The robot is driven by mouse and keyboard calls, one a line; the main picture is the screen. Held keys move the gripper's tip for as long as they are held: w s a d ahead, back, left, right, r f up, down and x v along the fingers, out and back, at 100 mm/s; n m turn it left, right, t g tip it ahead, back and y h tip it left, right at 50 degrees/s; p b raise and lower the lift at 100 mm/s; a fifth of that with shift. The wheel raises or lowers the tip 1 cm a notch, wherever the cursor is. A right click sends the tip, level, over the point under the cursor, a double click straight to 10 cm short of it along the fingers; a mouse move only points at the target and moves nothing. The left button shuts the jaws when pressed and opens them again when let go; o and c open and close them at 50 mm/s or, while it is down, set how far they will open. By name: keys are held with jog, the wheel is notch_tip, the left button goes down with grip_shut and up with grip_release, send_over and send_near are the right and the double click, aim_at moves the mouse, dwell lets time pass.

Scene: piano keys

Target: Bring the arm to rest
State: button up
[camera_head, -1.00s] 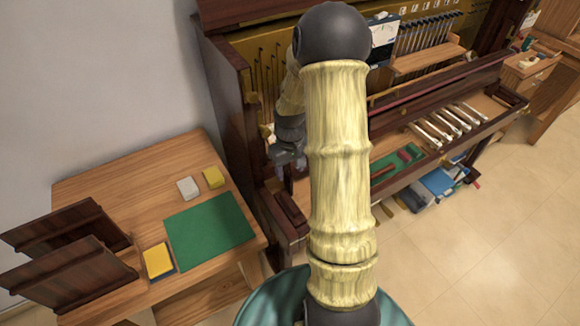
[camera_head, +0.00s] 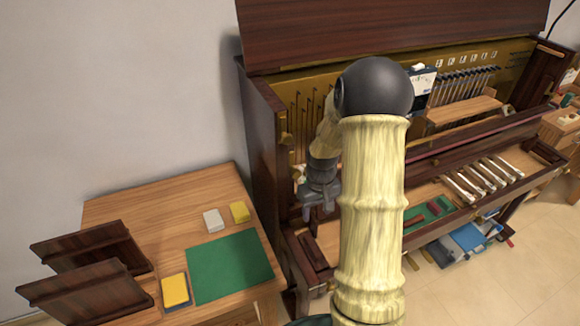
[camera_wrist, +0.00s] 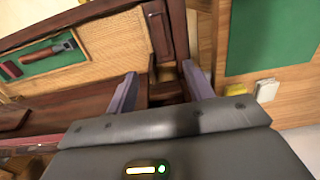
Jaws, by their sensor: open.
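My gripper (camera_head: 317,205) hangs from my raised, bent arm over the left end of the open upright piano (camera_head: 262,130). In the wrist view my gripper (camera_wrist: 160,88) has its two fingers spread apart with nothing between them. Past the fingertips lies the dark wooden end block of the piano's key bed (camera_wrist: 160,35). I cannot tell exactly how high the fingers are above it. My own arm hides part of the piano's middle in the head view.
A wooden side table (camera_head: 150,205) on the left holds a green mat (camera_head: 230,267), a white block (camera_head: 213,220), yellow blocks (camera_head: 240,212) and a dark wooden rack (camera_head: 85,265). Several loose keys (camera_head: 485,178) lie on the key bed. Tiled floor (camera_head: 480,285) is free at the front right.

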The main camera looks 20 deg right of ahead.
jog(key=s+a+r+t+p, duration=0.1)
jog(key=s+a+r+t, duration=0.1)
jog(key=s+a+r, duration=1)
jog(key=shift+s+a+t+p, duration=0.2)
jog(key=shift+a+t+p, duration=0.1)
jog(key=shift+a, duration=0.5)
jog(key=shift+r, duration=0.1)
